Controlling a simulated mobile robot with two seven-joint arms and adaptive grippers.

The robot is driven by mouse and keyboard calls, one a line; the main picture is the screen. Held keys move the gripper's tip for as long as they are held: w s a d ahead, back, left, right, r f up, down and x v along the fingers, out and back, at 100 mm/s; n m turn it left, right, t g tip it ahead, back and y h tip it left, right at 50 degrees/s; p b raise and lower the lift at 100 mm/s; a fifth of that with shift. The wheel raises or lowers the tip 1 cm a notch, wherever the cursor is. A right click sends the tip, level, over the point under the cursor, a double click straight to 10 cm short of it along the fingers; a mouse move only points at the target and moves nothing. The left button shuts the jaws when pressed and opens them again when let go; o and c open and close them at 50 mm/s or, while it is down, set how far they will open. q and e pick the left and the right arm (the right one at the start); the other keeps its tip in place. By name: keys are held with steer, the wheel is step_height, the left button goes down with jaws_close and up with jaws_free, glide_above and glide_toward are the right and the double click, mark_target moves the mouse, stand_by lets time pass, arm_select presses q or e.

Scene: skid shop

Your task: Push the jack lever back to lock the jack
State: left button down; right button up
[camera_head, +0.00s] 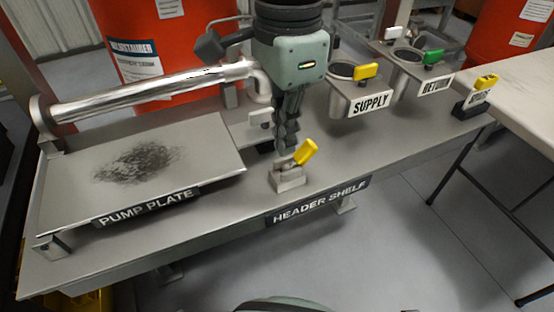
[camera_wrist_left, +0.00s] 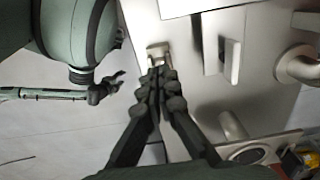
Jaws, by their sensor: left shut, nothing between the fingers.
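A yellow lever (camera_head: 305,152) tilts up to the right from a small grey block (camera_head: 290,179) near the front edge of the shelf marked HEADER SHELF. No readable label names it as the jack lever. Another yellow-handled lever (camera_head: 486,82) sits on a dark labelled block at the shelf's right end; its label is hard to read. My left gripper (camera_head: 286,143) points down, shut and empty, just behind and left of the nearer yellow lever; contact is unclear. In the left wrist view its fingertips (camera_wrist_left: 158,72) end near a small pale block (camera_wrist_left: 158,50). My right gripper (camera_wrist_left: 106,88) appears small there.
A pump plate (camera_head: 220,155) and a shiny pipe (camera_head: 150,92) lie to the left. Holders marked SUPPLY (camera_head: 371,102) and RETURN (camera_head: 436,86) have yellow, green and white handles. Red drums stand behind. A pale table (camera_head: 520,95) stands at right.

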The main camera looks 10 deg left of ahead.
arm_select(q)
steer(key=shift+s+a+r, duration=0.15)
steer(key=shift+a+r, duration=0.05)
steer(key=shift+r, duration=1.3)
steer(key=shift+s+a+r, duration=0.1)
steer(key=shift+a+r, duration=0.05)
steer(key=shift+r, duration=1.3)
